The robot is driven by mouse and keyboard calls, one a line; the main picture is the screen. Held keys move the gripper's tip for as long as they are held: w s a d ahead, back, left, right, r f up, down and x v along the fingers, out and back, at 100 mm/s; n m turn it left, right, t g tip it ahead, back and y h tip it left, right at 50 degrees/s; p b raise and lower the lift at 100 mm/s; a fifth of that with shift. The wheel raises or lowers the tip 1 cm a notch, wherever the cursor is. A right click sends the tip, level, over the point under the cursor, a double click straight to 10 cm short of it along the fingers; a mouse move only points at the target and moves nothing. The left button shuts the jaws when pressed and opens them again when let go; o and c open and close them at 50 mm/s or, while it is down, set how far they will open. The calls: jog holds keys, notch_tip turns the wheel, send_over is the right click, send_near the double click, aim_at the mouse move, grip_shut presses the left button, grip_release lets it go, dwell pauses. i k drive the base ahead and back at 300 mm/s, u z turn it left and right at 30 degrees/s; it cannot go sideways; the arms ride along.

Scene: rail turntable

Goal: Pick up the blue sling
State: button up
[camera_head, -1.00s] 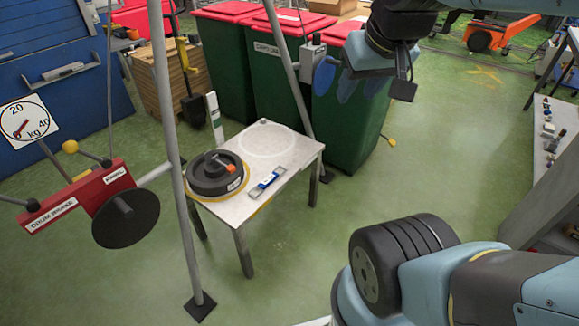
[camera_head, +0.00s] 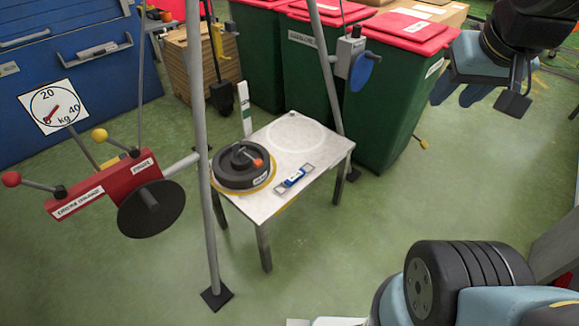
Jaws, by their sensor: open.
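A small blue piece with pale grey ends (camera_head: 294,179), which seems to be the blue sling, lies flat near the front right edge of the small table (camera_head: 318,165). My gripper (camera_head: 453,102) is at the upper right, with its two blue-grey fingers apart and nothing seen between them. It is up and well to the right of the table, clear of the blue piece.
A dark round weight (camera_head: 240,168) with an orange part sits on the table's left. A grey pole (camera_head: 203,150) stands before the table; a red winch box (camera_head: 105,188) with knobbed handles is left. Green bins (camera_head: 390,110) stand behind. The floor (camera_head: 335,265) in front is clear.

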aim_at(290, 182)
jog(key=z, duration=0.35)
jog(key=i, duration=1)
jog(key=u, duration=0.35)
